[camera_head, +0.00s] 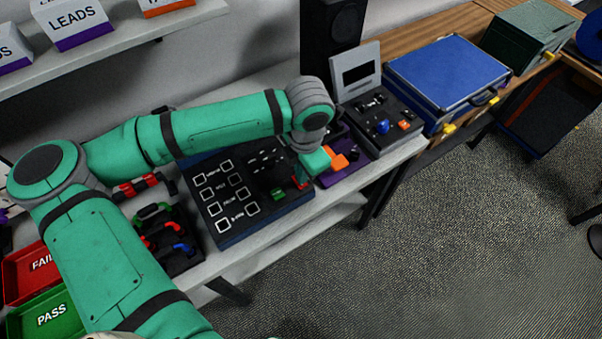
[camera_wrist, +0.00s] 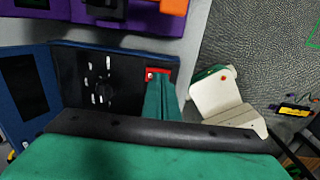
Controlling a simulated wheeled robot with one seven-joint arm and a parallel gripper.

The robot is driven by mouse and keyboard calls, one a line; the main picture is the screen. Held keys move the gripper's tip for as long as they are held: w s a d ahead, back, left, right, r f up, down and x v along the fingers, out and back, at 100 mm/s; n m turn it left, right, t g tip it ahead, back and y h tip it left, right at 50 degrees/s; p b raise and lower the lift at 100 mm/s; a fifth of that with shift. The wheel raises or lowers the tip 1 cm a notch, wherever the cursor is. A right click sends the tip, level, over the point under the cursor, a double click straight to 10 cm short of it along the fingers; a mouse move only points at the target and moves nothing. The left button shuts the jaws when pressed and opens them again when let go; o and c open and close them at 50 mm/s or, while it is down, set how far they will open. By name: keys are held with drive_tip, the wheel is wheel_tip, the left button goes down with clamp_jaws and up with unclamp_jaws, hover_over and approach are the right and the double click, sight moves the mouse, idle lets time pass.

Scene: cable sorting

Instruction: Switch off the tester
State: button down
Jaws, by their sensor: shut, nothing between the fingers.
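The tester (camera_head: 225,225) is a dark box with a black top on the bench, bearing white square markings and labels on its left part. A green button (camera_head: 278,193) sits near its front edge. A red switch (camera_head: 301,184) is at its right front corner; it also shows in the wrist view (camera_wrist: 152,70). My gripper (camera_head: 302,177) is shut and empty, pointing down at that corner. In the wrist view its teal fingers (camera_wrist: 158,84) end right at the red switch and partly cover it. I cannot tell whether they touch or press it.
A purple unit with an orange part (camera_head: 339,161) stands close to the tester's right. Beyond it are a black control box (camera_head: 381,124) and a blue case (camera_head: 445,70). A dark tray of coloured cables (camera_head: 165,240) and red and green bins (camera_head: 45,310) lie left.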

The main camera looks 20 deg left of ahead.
wheel_tip(320, 180, up, 13)
drive_tip(key=s+d, duration=0.1)
drive_tip(key=shift+s, duration=0.25)
drive_tip(key=shift+d+r, duration=0.1)
